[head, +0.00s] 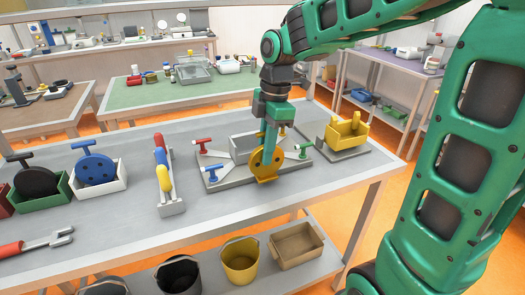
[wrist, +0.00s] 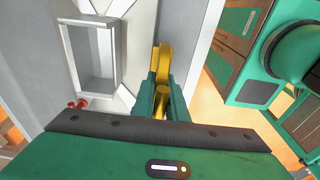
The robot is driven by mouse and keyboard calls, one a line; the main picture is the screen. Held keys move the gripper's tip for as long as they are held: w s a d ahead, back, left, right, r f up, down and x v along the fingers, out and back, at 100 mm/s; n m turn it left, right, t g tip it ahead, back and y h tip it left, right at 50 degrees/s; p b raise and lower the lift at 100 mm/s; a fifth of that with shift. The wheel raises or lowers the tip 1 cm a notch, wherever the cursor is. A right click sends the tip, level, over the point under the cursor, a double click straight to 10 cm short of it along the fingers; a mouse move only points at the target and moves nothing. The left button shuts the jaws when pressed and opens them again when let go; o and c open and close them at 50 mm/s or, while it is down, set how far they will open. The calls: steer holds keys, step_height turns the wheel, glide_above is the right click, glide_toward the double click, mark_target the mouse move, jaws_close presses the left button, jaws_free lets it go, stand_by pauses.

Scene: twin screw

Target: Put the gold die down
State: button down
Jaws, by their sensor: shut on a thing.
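The gold die (head: 264,165) is a round gold disc with holes. My gripper (head: 272,138) is shut on its upper part and holds it upright, with the disc below the fingers. In the head view, it overlaps the front of a grey fixture plate (head: 235,180); I cannot tell if it touches anything. In the wrist view, the gold die (wrist: 164,62) shows edge-on between my gripper's fingers (wrist: 161,98). A grey open box (head: 243,147) on the plate is partly hidden behind my gripper; it also shows in the wrist view (wrist: 92,62).
Red-handled (head: 203,144) and green-handled (head: 302,150) clamps surround the box. A yellow holder (head: 345,131) stands to the right. A rack with coloured handles (head: 172,206), a blue die (head: 95,165) and a black die (head: 37,182) are to the left. The table's front strip (head: 235,217) is clear.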

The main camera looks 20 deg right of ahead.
steer(key=c, duration=1.8)
jaws_free()
steer(key=shift+o, duration=0.2)
steer(key=r, duration=0.4)
steer(key=d+r, duration=0.1)
steer(key=r, duration=0.7)
steer(key=shift+d, duration=0.25)
steer(key=s+d+f+m, duration=0.7)
steer(key=s+f+m, duration=0.1)
steer(key=s+m, duration=0.3)
steer(key=s+d+f+m+h, duration=0.1)
steer(key=s+d+f+m, duration=0.7)
steer(key=s+m, duration=0.4)
steer(key=shift+s+d+m, duration=0.2)
steer(key=shift+d+m, duration=0.05)
steer(key=shift+m, duration=0.45)
steer(key=shift+o, duration=0.2)
